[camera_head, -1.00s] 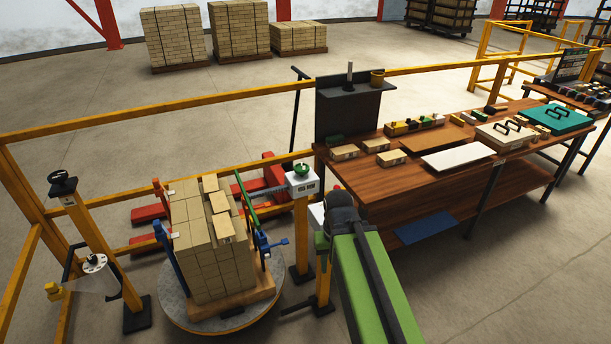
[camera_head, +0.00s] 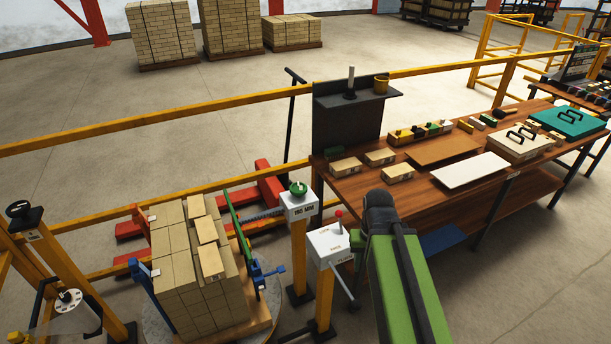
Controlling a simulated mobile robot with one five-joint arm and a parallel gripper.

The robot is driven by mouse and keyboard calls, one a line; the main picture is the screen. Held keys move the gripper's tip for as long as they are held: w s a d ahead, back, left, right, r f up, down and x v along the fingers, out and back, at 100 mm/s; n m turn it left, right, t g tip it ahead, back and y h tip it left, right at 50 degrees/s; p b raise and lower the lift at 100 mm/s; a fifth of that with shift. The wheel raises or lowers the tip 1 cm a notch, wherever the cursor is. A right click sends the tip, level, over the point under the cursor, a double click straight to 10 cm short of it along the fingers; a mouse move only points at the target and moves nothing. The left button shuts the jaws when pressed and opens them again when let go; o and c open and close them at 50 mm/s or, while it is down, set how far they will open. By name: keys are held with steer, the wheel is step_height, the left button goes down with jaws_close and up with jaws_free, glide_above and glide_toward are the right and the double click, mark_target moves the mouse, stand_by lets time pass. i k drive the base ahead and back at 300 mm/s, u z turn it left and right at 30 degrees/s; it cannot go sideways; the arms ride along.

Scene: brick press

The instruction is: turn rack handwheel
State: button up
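A green handwheel (camera_head: 299,188) sits on top of a white box (camera_head: 300,204) marked with a number in MM, on a yellow post left of my arm. A threaded rod runs left from near this box. A second, black handwheel (camera_head: 18,209) tops a yellow post at the far left. The pictures do not label which one is the rack handwheel. My green arm link and its dark joint show at the lower right. My gripper is out of sight, and nothing shows touching either wheel.
A white lever box (camera_head: 329,243) with a red knob stands between the green wheel and my arm. A brick stack (camera_head: 195,270) is on the round turntable (camera_head: 270,300). Yellow rails (camera_head: 150,145) run behind. A wooden workbench (camera_head: 430,200) fills the right.

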mark_target(299, 189)
steer(key=u, duration=0.2)
steer(key=i, duration=1.15)
steer(key=u, duration=0.65)
